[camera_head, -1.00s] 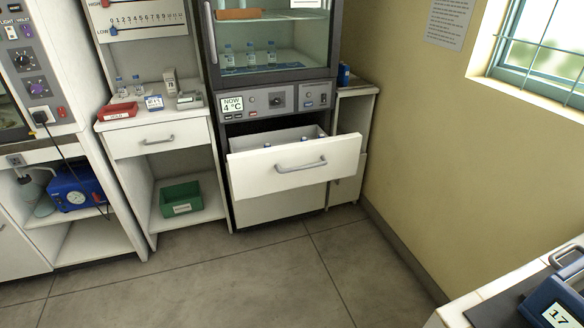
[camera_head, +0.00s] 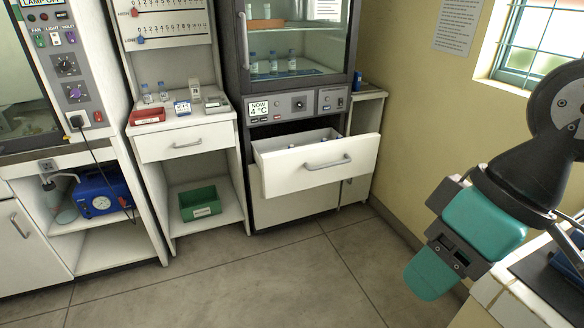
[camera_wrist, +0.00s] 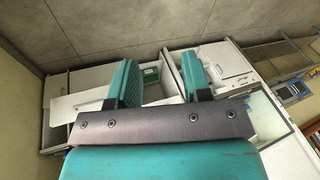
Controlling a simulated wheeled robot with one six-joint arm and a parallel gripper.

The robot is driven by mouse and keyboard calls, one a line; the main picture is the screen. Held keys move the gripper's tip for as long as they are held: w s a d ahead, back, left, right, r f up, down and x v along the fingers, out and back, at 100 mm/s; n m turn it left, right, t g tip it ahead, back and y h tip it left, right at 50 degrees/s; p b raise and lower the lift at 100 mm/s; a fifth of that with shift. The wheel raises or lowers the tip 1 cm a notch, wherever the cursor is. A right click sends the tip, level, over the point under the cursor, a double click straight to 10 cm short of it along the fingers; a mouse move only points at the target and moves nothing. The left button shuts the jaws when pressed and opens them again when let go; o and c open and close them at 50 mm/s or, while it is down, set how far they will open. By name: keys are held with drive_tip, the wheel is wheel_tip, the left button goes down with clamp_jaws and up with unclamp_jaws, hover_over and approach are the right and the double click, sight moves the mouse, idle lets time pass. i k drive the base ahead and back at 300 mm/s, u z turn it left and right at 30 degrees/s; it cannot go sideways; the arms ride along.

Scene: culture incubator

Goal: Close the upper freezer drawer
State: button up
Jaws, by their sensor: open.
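The upper freezer drawer (camera_head: 322,168) is a white front with a grey bar handle (camera_head: 328,163), pulled out below the glass-doored cabinet with the "NOW 4 °C" display. Small blue-topped items show inside it. My gripper (camera_head: 432,272) is at the right of the head view, in front of and to the right of the drawer, apart from it. In the wrist view my gripper (camera_wrist: 160,85) shows two teal fingers spread apart with nothing between them. A white panel beyond the left finger may be the drawer front, but I cannot be sure.
A white lower panel (camera_head: 290,208) sits under the drawer. A side bench (camera_head: 185,140) with a red tray (camera_head: 147,116) and a green bin (camera_head: 200,203) stands left. A counter (camera_head: 507,290) is at the lower right. The floor (camera_head: 270,275) before the drawer is clear.

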sight(312, 163)
drive_tip(key=k, duration=0.6)
drive_tip(key=u, duration=0.65)
drive_tip(key=i, duration=0.8)
drive_tip(key=u, duration=0.5)
drive_tip(key=i, duration=0.7)
drive_tip(key=z, duration=0.65)
drive_tip(key=i, duration=0.65)
drive_tip(key=z, duration=0.45)
